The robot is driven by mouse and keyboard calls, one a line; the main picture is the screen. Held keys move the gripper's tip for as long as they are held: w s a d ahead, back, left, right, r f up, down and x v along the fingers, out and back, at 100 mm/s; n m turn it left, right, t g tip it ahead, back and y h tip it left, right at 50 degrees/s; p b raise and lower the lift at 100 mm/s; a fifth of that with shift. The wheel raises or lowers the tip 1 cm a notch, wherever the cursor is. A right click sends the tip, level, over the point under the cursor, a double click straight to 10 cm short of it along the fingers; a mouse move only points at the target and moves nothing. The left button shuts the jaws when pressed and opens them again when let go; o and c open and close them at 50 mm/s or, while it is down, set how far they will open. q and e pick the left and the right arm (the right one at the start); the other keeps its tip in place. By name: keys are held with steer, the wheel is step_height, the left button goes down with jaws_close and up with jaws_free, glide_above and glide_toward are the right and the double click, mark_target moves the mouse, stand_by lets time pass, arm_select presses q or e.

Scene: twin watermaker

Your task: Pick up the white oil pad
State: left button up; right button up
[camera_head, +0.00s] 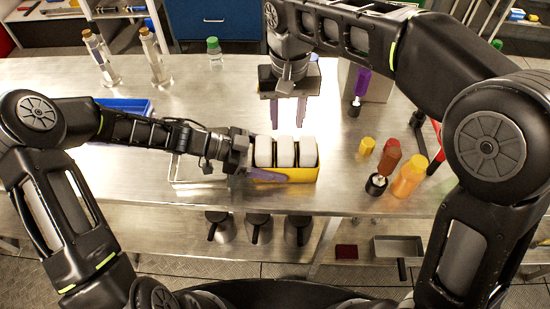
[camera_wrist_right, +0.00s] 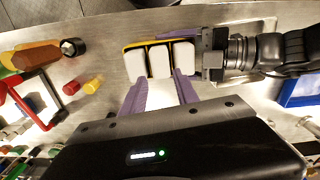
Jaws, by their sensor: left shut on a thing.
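Several white pads stand in a row in a yellow holder: a left pad (camera_head: 264,151), a middle pad (camera_head: 285,151) and a right pad (camera_head: 307,151). The yellow holder (camera_head: 297,175) sits on the metal table near its front edge. My left gripper (camera_head: 265,173) is shut on the holder's left end, with a purple finger along its front side. My right gripper (camera_head: 288,122) is open and empty, pointing down behind the pads. In the right wrist view, its purple fingertips (camera_wrist_right: 162,80) are apart, and the middle pad (camera_wrist_right: 159,61) lies beyond the gap between them.
A wire rack (camera_head: 188,182) and a blue tray (camera_head: 125,105) lie to the left. Two tall cylinders and a green-capped bottle (camera_head: 214,52) stand at the back. Metal jugs sit below.

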arm_select(q)
steer(key=c, duration=0.5)
arm_select(e)
steer(key=shift+o, duration=0.5)
steer(key=o, duration=0.3)
steer(key=shift+w+d+r+m, duration=0.25)
steer(key=shift+d+r+m, duration=0.1)
steer(key=shift+d, duration=0.3)
steer(key=o, duration=0.3)
steer(key=shift+d+r+m+y, duration=0.1)
steer(key=shift+d+m+y, duration=0.1)
steer(key=shift+m, duration=0.45)
steer(key=shift+d+r+m+y, duration=0.1)
steer(key=shift+d+m, duration=0.05)
steer(key=shift+m, duration=0.45)
steer(key=o, duration=0.3)
steer(key=m, duration=0.4)
steer(key=shift+d+r, duration=0.15)
steer(key=shift+r, duration=0.1)
steer(key=shift+o, duration=0.4)
steer(key=m, duration=0.5)
steer(key=shift+r+y, duration=0.15)
steer(key=shift+y, duration=0.25)
steer(key=m, duration=0.6)
steer(key=shift+s+a+m, duration=0.1)
steer(key=shift+a+m, duration=0.1)
steer(key=shift+m, duration=0.2)
